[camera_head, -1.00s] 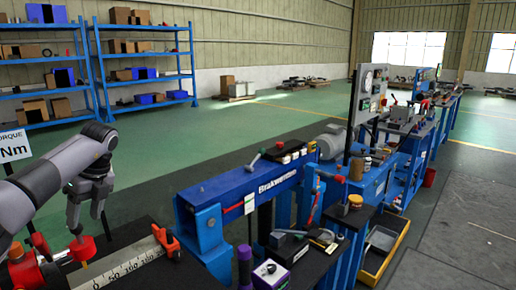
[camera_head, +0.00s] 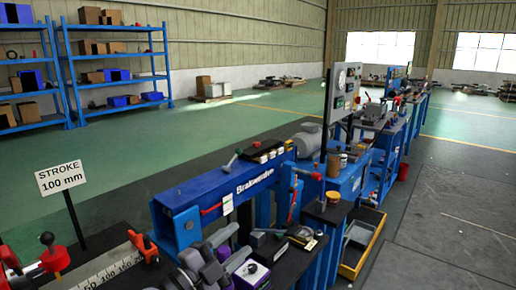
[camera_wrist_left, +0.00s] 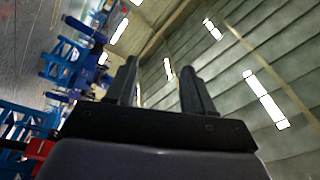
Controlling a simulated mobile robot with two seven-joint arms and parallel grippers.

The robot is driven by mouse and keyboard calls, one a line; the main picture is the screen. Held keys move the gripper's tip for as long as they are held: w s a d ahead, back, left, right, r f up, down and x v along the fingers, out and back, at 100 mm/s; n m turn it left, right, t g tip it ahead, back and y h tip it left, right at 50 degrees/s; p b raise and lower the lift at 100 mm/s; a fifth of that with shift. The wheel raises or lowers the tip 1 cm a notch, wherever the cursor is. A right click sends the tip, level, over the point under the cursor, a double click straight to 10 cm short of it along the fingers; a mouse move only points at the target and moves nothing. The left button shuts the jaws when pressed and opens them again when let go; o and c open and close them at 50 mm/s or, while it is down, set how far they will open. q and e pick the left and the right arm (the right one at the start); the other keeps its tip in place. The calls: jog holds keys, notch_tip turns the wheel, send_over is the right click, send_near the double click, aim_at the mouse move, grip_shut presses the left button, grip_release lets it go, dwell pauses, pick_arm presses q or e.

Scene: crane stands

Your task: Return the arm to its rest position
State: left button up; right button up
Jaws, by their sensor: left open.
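My left gripper (camera_wrist_left: 159,70) shows at the middle of the left wrist view. Its two dark fingers stand apart with nothing between them, and only the far wall shows beyond. In the head view, grey parts of my left arm (camera_head: 205,268) are at the bottom edge, in front of the blue bench (camera_head: 215,205). The fingers are hard to make out there. My right gripper is in neither view.
A ruler (camera_head: 110,268) with red-handled parts lies at the lower left, beside a "STROKE 100 mm" sign (camera_head: 62,178). A purple box (camera_head: 251,273) stands right of my arm. A yellow-edged tray (camera_head: 362,240) is farther right. Open floor (camera_head: 450,210) lies at the right.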

pick_arm(q)
jog(key=s+a+f+n+y, duration=0.5)
jog(key=a+n+y, duration=0.2)
jog(key=a+n, duration=0.15)
jog(key=s+a+f+n+y, duration=0.4)
jog(key=a+n+y, duration=0.3)
jog(key=n, duration=0.2)
jog(key=s+a+f+n+g, duration=0.1)
jog(key=s+f+g, duration=0.25)
jog(key=s, duration=0.45)
jog(key=s+a+f+g, duration=0.1)
jog(key=s+f+g, duration=0.25)
jog(key=s, duration=0.45)
jog(key=s+a+f+n+g, duration=0.15)
jog(key=s+g, duration=0.25)
jog(key=s, duration=0.4)
jog(key=w+d+f+m+t+h, duration=0.1)
jog(key=w+d+f+t, duration=0.3)
jog(key=f, duration=0.5)
jog(key=w+t+h, duration=0.1)
jog(key=w+t, duration=0.1)
jog(key=t, duration=0.1)
jog(key=shift+f+h, duration=0.3)
jog(key=shift+f, duration=0.1)
